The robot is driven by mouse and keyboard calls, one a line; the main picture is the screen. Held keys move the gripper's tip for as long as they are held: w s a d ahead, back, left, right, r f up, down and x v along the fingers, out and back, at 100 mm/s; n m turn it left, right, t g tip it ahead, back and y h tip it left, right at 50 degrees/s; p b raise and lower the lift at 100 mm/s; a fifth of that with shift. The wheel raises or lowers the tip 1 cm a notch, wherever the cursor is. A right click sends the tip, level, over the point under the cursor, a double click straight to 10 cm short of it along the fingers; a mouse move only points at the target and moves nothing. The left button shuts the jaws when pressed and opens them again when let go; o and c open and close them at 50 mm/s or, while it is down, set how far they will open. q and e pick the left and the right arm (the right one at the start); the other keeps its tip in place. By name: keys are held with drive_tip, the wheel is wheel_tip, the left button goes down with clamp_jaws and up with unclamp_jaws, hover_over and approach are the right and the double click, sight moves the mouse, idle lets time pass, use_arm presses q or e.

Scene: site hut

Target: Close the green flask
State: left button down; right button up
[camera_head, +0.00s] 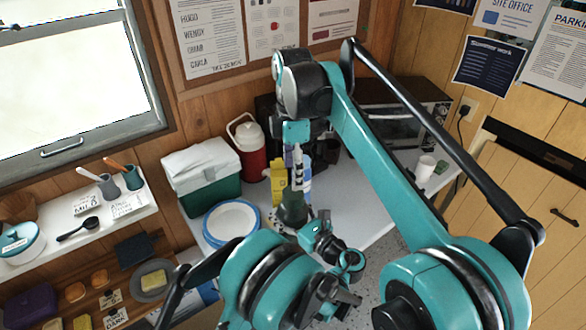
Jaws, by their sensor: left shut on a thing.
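The green flask (292,207) is dark green and looks upright over the pale worktop, left of the picture's middle. My left gripper (303,224) is low beside it and appears shut on the flask's lower part; its fingertips are small and partly hidden. My right arm reaches up and over, and its gripper (297,158) points down just above the flask. The flask's mouth is hidden by that gripper. I cannot tell whether the right gripper holds a cap, and no loose cap is clear in view.
A yellow carton (278,177) stands close behind the flask. A red jug (250,148), a green cool box (208,192) and blue-rimmed plates (232,221) stand to the left. A microwave (405,122) and a white cup (425,168) are to the right. Bare worktop (362,205) lies right of the flask.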

sight(293, 192)
drive_tip(key=shift+f, duration=0.15)
drive_tip(key=shift+f, duration=3.9)
